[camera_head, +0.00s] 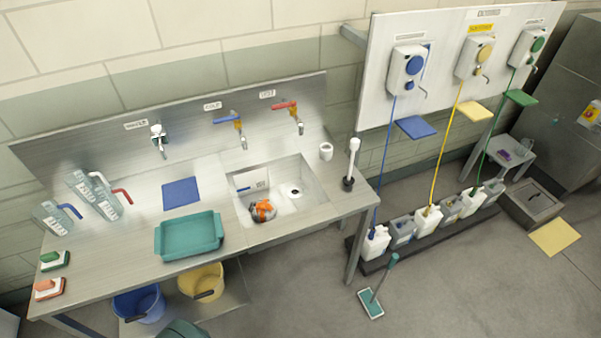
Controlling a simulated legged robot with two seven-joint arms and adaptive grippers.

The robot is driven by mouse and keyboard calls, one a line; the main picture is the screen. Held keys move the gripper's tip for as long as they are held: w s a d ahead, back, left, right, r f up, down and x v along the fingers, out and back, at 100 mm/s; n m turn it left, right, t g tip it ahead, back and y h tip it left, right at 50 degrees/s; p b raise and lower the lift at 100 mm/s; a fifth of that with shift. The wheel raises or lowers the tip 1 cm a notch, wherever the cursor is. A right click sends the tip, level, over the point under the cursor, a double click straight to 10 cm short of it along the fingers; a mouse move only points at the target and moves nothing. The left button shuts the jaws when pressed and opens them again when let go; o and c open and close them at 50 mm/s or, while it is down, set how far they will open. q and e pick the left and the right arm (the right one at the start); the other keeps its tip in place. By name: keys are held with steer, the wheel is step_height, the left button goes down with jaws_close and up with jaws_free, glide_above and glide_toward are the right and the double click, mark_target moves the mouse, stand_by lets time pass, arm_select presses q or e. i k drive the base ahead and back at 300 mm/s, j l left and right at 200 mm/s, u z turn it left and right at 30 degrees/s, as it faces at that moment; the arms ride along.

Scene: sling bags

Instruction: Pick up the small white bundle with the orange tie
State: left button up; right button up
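A small bundle (263,211) lies in the sink basin (307,204), near the basin's front left corner. Neither of my grippers shows in this view, so nothing is seen touching the bundle.
A teal tray (188,236) stands on the steel counter left of the sink. A blue cloth (181,193) lies behind it. A white-handled brush (352,162) stands right of the sink. Taps (240,133) overhang from the back panel. Buckets (201,282) stand below. Open floor lies in front.

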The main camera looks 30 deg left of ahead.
mark_target(264, 212)
steer(key=u, duration=1.4)
